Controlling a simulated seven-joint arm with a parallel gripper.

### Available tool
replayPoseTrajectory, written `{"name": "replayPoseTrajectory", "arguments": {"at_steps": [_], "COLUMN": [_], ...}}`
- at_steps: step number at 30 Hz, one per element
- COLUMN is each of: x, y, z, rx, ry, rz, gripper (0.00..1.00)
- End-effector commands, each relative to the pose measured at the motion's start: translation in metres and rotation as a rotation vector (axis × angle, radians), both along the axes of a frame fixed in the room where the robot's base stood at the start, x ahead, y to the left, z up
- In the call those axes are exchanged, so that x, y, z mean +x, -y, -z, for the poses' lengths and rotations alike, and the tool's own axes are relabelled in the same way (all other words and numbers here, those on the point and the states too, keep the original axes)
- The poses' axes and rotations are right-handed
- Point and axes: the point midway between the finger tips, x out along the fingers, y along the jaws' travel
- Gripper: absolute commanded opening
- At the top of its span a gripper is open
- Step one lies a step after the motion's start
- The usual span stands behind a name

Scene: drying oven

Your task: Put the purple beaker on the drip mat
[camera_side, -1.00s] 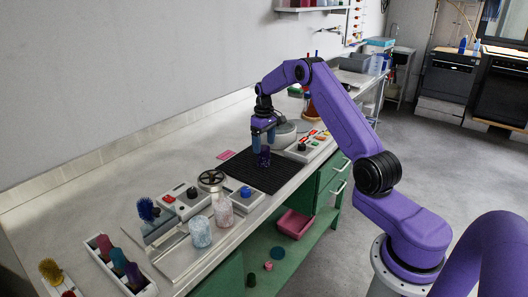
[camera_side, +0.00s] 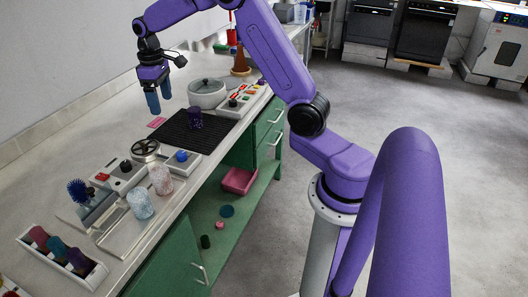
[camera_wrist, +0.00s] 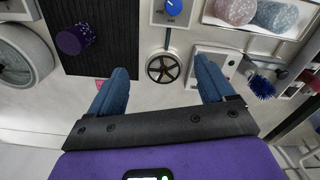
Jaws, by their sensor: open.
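The purple beaker (camera_side: 195,118) stands upright on the black ribbed drip mat (camera_side: 222,126), toward its far right part in the side view. In the wrist view the beaker (camera_wrist: 75,39) sits on the mat (camera_wrist: 112,50) near its left edge. My gripper (camera_side: 160,103) is open and empty. It is raised above the bench, to the left of the beaker and clear of it. In the wrist view its two blue fingers (camera_wrist: 162,85) are spread wide with nothing between them.
A round grey pot (camera_side: 207,93) stands behind the mat. A black handwheel (camera_side: 145,149) and a box with a blue knob (camera_side: 181,156) are in front of it. Two speckled beakers (camera_side: 140,204) stand on a tray nearer. A pink card (camera_side: 156,122) lies left of the mat.

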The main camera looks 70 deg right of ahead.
Motion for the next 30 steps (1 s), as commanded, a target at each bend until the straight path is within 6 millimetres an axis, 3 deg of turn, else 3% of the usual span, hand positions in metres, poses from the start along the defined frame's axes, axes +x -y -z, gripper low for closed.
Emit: {"name": "replayPoseTrajectory", "arguments": {"at_steps": [1, 6, 10, 15, 19, 24, 30], "x": [-0.013, -0.063, -0.11, -0.178, -0.232, -0.3, -0.356], "y": [-0.023, -0.084, -0.12, -0.15, -0.16, -0.159, -0.144], "z": [-0.006, -0.017, -0.023, -0.025, -0.024, -0.017, -0.007], "rx": [0.0, 0.002, 0.004, 0.007, 0.01, 0.014, 0.018], "ry": [0.003, 0.006, 0.01, 0.013, 0.015, 0.017, 0.017], "rz": [-0.045, -0.175, -0.275, -0.407, -0.507, -0.638, -0.755], "gripper": [0.82, 0.82, 0.82, 0.82, 0.82, 0.82, 0.82]}}
